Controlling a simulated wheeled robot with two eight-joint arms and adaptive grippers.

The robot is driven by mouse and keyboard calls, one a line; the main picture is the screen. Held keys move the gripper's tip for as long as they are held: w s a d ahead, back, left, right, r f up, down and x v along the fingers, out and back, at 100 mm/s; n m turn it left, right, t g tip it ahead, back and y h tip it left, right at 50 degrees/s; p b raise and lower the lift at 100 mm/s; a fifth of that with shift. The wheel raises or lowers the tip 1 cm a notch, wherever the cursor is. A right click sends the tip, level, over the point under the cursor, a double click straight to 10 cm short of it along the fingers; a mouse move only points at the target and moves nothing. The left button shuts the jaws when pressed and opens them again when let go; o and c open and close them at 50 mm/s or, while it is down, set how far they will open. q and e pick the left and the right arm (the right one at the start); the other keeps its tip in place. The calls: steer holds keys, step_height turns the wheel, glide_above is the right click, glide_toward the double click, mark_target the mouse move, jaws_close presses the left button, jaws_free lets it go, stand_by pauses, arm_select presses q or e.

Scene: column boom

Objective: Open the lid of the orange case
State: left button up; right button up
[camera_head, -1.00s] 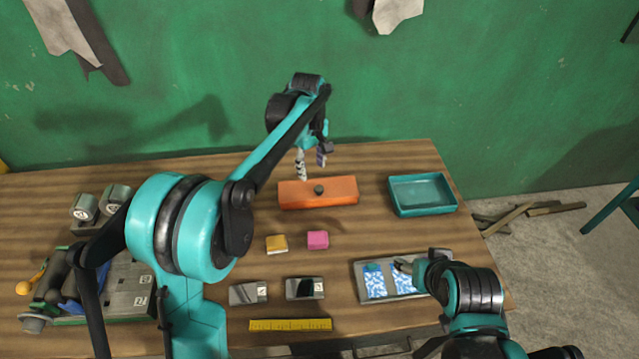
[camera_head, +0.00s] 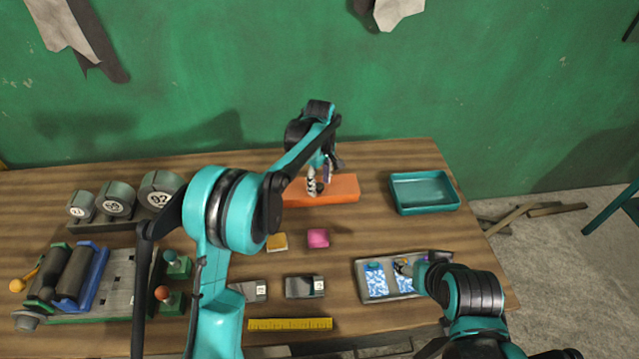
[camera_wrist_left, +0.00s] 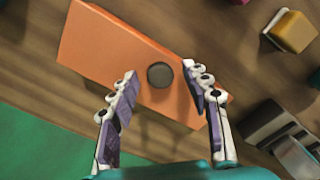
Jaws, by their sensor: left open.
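The orange case (camera_head: 343,190) lies on the table toward the back, its lid down. In the left wrist view the orange case (camera_wrist_left: 105,50) shows a round dark knob (camera_wrist_left: 160,75) on top. My left gripper (camera_head: 318,188) is over the case and hides the knob in the head view. In the left wrist view my left gripper (camera_wrist_left: 165,85) is open, one finger on each side of the knob, with no contact visible. My right gripper (camera_head: 408,268) is low over the grey tray with blue-and-white panels; its fingers are too small to read.
A teal bin (camera_head: 424,192) stands right of the case. A yellow block (camera_head: 277,242) and a pink block (camera_head: 318,238) lie in front of it. The grey tray (camera_head: 388,297) is at front right, a yellow ruler (camera_head: 290,324) at the front edge. Numbered rollers (camera_head: 116,199) stand at left.

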mark_target(319, 184)
arm_select(q)
jaws_close()
steer(key=shift+w+a+r+g+p, duration=0.1)
steer(key=shift+w+r+g+p, duration=0.45)
steer(key=shift+g+p, duration=0.35)
steer(key=shift+w+a+r+g+h+p, duration=0.1)
steer(key=shift+w+r+g+h+p, duration=0.4)
steer(key=shift+g+p, duration=0.8)
steer(key=shift+w, duration=0.1)
